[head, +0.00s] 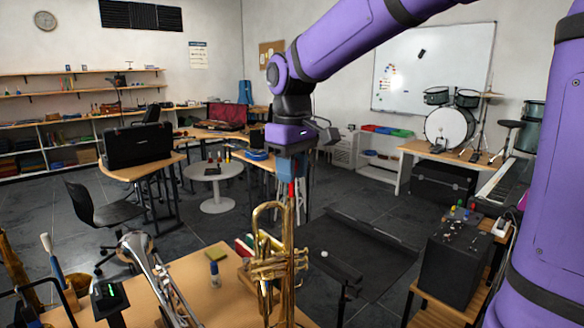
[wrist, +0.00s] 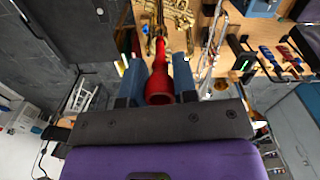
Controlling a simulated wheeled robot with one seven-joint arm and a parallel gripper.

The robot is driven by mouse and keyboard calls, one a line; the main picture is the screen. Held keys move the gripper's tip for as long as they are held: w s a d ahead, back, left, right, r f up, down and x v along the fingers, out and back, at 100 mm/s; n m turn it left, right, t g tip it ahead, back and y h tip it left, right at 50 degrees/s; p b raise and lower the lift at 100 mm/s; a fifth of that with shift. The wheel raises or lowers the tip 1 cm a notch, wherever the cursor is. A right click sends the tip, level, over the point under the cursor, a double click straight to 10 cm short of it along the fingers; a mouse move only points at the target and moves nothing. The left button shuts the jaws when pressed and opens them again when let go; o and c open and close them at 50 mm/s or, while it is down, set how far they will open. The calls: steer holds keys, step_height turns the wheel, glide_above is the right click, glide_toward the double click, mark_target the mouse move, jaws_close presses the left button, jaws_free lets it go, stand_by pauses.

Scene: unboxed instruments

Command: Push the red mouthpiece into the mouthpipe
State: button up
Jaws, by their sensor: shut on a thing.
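The red mouthpiece (head: 291,189) points down below my gripper (head: 291,177). In the wrist view its wide red cup (wrist: 159,88) sits between the two blue fingers of my gripper (wrist: 157,72), which are shut on it. Its narrow end points toward the brass trumpet (wrist: 174,14). In the head view the trumpet (head: 268,268) stands upright at the table's edge, its tubing rising under the mouthpiece. The mouthpiece's lower end lines up closely with the top of the right-hand tubing. I cannot tell whether it touches or enters the mouthpipe.
A dark bench (head: 345,262) stands to the right. A black amplifier (head: 455,262) is farther right.

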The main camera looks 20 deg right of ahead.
steer(key=shift+f, duration=1.05)
steer(key=o, duration=1)
steer(key=shift+r, duration=0.1)
step_height(320, 180, up, 11)
steer(key=shift+f, duration=0.15)
stand_by(0.4)
steer(key=s+d+f+m+t, duration=0.1)
steer(key=s+d+f, duration=0.1)
steer(key=s, duration=0.5)
steer(key=s+d+f+m+t, duration=0.2)
steer(key=s+f, duration=0.2)
steer(key=s, duration=0.3)
steer(key=s+d+f+m+t, duration=0.2)
steer(key=s+d+f, duration=0.1)
steer(key=s, duration=0.4)
